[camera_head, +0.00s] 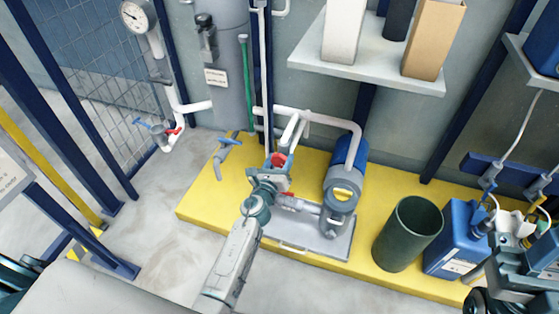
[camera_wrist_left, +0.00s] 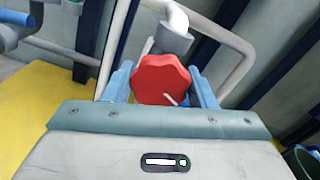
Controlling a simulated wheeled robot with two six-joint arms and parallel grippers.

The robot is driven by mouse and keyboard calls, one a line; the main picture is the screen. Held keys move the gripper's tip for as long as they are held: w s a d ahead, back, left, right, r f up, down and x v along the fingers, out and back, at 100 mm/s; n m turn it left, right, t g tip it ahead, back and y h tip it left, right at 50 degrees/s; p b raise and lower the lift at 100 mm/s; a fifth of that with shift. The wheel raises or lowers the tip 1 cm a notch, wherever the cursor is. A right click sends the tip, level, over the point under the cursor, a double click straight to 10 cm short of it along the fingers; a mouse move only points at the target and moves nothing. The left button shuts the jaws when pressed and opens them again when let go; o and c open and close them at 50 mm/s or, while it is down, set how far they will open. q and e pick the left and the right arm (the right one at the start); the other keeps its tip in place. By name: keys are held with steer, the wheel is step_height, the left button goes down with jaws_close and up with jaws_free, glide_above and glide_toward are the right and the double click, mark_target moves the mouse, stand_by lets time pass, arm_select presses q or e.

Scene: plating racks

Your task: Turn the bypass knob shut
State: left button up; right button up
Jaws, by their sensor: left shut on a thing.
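The red bypass knob (camera_head: 279,159) is on the white pipework at the back of the yellow platform, left of the blue pump. It shows large in the left wrist view (camera_wrist_left: 160,78), with a lobed rim and a thin white mark at its lower right. My left gripper (camera_head: 270,172) reaches over the platform and is shut on the knob. Its blue fingers (camera_wrist_left: 162,86) sit on either side of the knob. My right gripper (camera_head: 513,243) is at the lower right, near the blue jugs; its fingertips are not clear.
The blue pump (camera_head: 348,158) stands just right of the knob, with a red handle (camera_head: 289,201) on the pipe before it. A blue lever valve (camera_head: 229,142) is to the left. A green bin (camera_head: 408,234) and blue jug (camera_head: 456,236) stand right. A shelf (camera_head: 365,70) hangs above.

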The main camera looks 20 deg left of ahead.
arm_select(q)
steer(key=shift+n, duration=0.3)
steer(key=o, duration=1)
steer(key=s, duration=1)
steer(key=shift+s+a, duration=0.2)
steer(key=shift+s, duration=0.2)
